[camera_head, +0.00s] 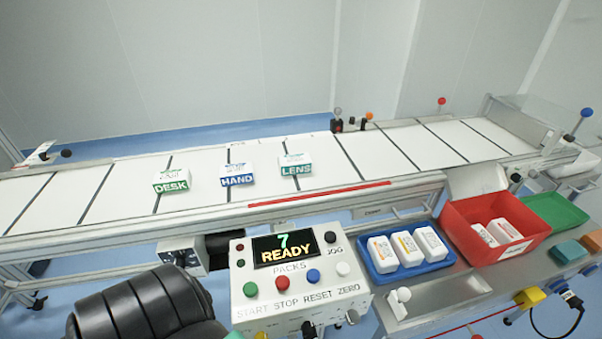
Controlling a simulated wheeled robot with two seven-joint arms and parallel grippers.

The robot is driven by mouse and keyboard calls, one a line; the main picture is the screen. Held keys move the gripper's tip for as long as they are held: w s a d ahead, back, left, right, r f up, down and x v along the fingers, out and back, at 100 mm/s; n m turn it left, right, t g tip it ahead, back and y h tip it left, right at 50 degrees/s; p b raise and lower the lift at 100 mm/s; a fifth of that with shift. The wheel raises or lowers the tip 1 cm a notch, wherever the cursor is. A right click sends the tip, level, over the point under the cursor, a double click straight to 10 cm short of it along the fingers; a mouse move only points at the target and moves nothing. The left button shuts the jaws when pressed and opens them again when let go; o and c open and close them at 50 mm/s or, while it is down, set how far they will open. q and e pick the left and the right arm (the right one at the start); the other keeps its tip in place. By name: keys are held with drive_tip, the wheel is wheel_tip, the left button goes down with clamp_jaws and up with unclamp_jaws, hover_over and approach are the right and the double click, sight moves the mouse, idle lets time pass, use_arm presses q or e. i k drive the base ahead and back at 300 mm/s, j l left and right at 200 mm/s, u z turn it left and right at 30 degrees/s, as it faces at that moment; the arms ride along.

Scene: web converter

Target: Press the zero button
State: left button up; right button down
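The control box (300,305) stands in front of the conveyor at the lower middle. Its screen (285,247) reads 7 READY, with PACKS below. A row of buttons runs across its top: green over START, red over STOP, blue over RESET. The white zero button (343,268) is at the right end, above the word ZERO, and is uncovered. A black JOG knob (330,237) sits above it. A black link of my arm fills the lower left, beside the box. Neither gripper's fingertips show.
The conveyor (385,148) carries packs labelled DESK (171,182), HAND (237,175) and LENS (296,166). Right of the box are a blue tray (384,274) of white packs, a red bin (460,235) and a green tray (562,215).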

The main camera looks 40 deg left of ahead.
sight(342, 269)
drive_tip(key=k+j, duration=0.1)
drive_tip(key=j, duration=0.45)
drive_tip(key=k+j, duration=0.1)
drive_tip(key=j, duration=0.4)
drive_tip(key=k+j, duration=0.1)
drive_tip(key=j, duration=0.45)
